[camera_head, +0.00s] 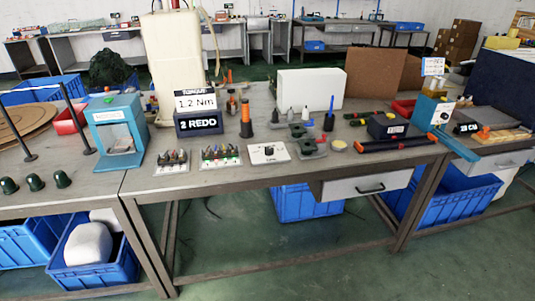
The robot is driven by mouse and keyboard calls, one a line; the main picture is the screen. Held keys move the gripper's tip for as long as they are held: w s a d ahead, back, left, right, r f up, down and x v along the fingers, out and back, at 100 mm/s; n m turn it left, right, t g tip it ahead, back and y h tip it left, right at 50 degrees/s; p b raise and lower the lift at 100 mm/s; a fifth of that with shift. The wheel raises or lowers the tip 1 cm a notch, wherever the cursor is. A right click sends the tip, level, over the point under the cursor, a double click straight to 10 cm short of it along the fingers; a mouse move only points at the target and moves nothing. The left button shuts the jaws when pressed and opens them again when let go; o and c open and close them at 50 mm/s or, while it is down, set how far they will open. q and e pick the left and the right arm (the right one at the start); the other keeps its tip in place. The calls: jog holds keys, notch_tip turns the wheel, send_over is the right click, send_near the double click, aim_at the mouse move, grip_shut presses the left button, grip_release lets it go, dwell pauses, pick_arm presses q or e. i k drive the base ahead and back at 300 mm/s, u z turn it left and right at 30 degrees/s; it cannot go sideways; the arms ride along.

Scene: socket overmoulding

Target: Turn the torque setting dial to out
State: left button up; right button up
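A white plate with a small black knob (268,152) sits near the front edge of the middle bench; it looks like the torque setting dial. The knob's pointer and any markings are too small to read. Behind it to the left, a display headed TORQUE (195,101) reads 1.2 Nm. It stands on a dark block (198,124) reading 2 REDO. Neither of my grippers shows in the head view, and nothing touches the dial.
Two white plates with small coloured parts (220,156) lie left of the dial. Green fixtures (312,147) stand close on its right. An orange and black driver (246,118) stands behind. A blue box-shaped device (115,130) is at the left. The bench front before the dial is clear.

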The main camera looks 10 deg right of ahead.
aim_at(269, 150)
jog(key=u, duration=0.7)
jog(key=i, duration=1.35)
jog(key=z, duration=0.3)
